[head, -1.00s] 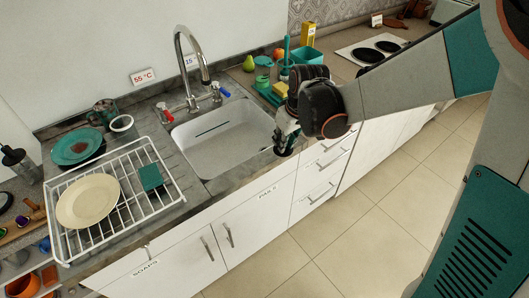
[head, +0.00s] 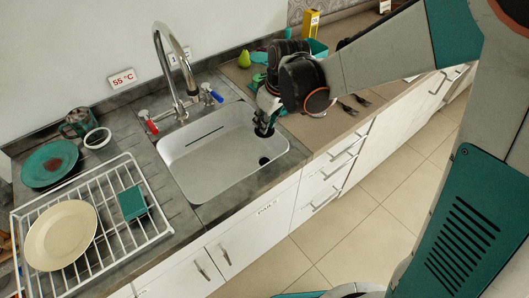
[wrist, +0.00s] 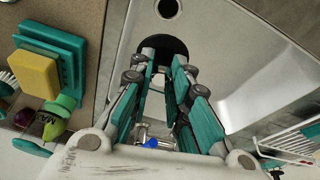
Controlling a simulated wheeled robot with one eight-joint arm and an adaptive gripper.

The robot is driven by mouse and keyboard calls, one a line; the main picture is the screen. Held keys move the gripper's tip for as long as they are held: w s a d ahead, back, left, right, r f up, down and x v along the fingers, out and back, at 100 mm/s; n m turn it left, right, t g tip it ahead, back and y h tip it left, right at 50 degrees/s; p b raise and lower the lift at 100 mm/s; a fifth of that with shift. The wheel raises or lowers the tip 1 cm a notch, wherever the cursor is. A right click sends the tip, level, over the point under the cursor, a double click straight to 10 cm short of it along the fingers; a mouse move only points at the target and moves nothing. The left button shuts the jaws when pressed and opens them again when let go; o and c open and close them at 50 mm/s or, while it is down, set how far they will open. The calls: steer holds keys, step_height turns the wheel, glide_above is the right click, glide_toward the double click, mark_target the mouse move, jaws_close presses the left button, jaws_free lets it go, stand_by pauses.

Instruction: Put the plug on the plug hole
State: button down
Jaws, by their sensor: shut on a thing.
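My gripper (head: 265,124) is over the right end of the white sink (head: 205,160). Its fingers are shut on the black round plug (wrist: 178,45), which shows just beyond the fingertips (wrist: 163,65) in the wrist view. In the head view the plug (head: 263,132) is a small dark shape under the fingers, partly hidden by them. The dark round plug hole (head: 264,161) is in the sink floor near its right front corner. In the wrist view the plug hole (wrist: 168,8) lies at the top edge, beyond the plug and apart from it.
The tall faucet (head: 175,65) stands behind the sink, left of my gripper. A white dish rack (head: 95,225) with a plate fills the left counter. The sink's middle is empty.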

step_height(320, 180, down, 16)
steer(key=b, duration=0.5)
steer(key=shift+f+b, duration=0.15)
steer(key=shift+b, duration=0.2)
steer(key=c, duration=1.5)
jaws_free()
